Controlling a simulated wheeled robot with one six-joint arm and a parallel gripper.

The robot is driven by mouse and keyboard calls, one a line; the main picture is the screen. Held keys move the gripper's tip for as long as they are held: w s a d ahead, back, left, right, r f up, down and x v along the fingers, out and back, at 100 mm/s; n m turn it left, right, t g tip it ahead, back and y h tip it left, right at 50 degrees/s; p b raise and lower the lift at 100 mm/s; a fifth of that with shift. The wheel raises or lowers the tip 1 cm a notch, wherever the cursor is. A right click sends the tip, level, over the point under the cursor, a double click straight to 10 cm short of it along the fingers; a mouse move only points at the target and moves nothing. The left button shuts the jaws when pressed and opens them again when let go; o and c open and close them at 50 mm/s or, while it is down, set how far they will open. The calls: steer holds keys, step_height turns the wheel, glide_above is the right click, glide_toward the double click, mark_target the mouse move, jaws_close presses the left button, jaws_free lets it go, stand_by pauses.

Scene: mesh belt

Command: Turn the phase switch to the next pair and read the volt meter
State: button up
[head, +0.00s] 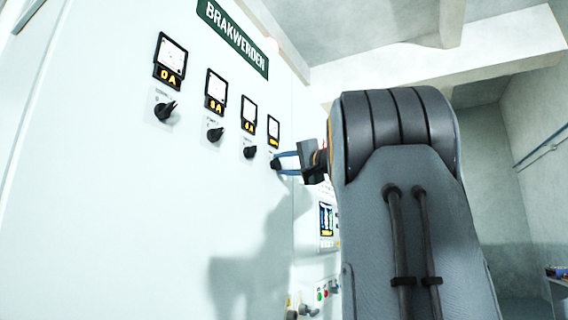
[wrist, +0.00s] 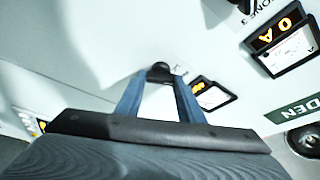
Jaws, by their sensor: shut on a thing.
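My gripper (head: 283,164) reaches the cabinet face at the far end of a row of meters, below the fourth meter (head: 273,131). Its two blue fingers are shut on a dark rotary knob, the phase switch (head: 275,164). In the wrist view the fingers (wrist: 159,82) close around the black knob (wrist: 158,69) from both sides. The fourth meter's display is lit orange, but its reading is too small to tell. In the wrist view a meter (wrist: 212,93) beside the knob is partly hidden by a finger.
Three more meters stand to the left: one reads 0 A (head: 170,62), two read 6 A (head: 215,91) (head: 248,117). Each has a black knob below, such as the leftmost knob (head: 165,111). Small buttons (head: 327,292) sit lower on the cabinet.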

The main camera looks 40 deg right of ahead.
steer(key=shift+r+m+g+h+p, duration=0.15)
steer(key=shift+m+g+p, duration=0.3)
steer(key=shift+m+p, duration=0.75)
steer(key=shift+r+m+g+h+p, duration=0.15)
steer(key=shift+m+g+p, duration=0.3)
steer(key=shift+m+p, duration=0.75)
steer(key=shift+f, duration=0.1)
steer(key=o, duration=1.1)
steer(key=shift+c, duration=0.2)
steer(key=s+b, duration=0.3)
steer(key=s, duration=0.5)
